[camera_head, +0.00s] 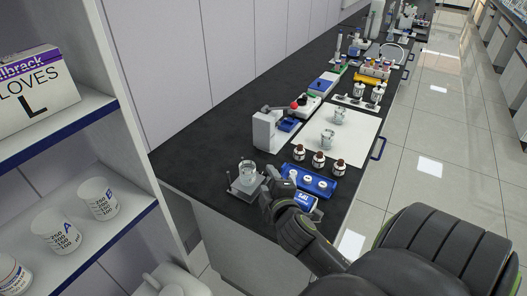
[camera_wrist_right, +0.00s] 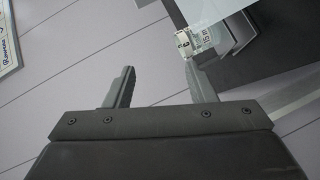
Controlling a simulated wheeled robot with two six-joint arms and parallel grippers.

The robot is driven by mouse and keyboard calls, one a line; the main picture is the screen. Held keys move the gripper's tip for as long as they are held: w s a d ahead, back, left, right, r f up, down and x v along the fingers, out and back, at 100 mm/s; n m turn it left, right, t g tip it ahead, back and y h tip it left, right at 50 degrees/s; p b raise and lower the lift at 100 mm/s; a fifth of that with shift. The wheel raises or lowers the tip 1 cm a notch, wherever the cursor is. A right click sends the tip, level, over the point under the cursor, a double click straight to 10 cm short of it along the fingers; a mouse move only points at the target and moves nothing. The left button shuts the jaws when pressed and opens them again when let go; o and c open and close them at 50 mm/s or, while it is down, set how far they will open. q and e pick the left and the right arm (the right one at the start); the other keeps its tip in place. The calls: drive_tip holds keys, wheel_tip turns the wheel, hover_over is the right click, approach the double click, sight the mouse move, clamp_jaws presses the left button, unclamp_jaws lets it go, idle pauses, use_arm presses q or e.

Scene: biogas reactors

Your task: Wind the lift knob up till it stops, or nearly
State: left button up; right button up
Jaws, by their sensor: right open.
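A small lift stand (camera_head: 246,188) with a flat top plate stands near the front end of the black bench, with a clear glass beaker (camera_head: 247,172) on it. My right gripper (camera_head: 270,186) is just right of the stand. In the right wrist view, my open right gripper (camera_wrist_right: 162,68) has nothing between its fingers. The knob cannot be made out in the head view. My left gripper is out of view.
A blue tray (camera_head: 322,190) lies right of the gripper, with several brown bottles (camera_head: 318,160) behind it. Shelves (camera_head: 110,107) with marked beakers and a glove box are at left.

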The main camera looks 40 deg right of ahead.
drive_tip(key=w+a+r+n+t+y, duration=0.65)
drive_tip(key=w+r+n+y, duration=0.4)
drive_tip(key=n, duration=0.85)
drive_tip(key=w+a+n+g+y, duration=0.1)
drive_tip(key=w+a+n+y, duration=0.3)
drive_tip(key=n, duration=0.5)
drive_tip(key=n+g+h+b, duration=0.8)
drive_tip(key=n+g+b, duration=0.1)
drive_tip(key=n+g, duration=1.1)
hover_over(263, 171)
drive_tip(key=shift+t+y, duration=0.25)
drive_tip(key=f, duration=1.3)
drive_tip(key=shift+s+f, duration=0.2)
drive_tip(key=shift+f, duration=0.05)
wheel_tip(263, 171, down, 8)
drive_tip(key=shift+w+f+p, duration=0.1)
drive_tip(key=shift+f+p, duration=0.1)
drive_tip(key=shift+p, duration=0.15)
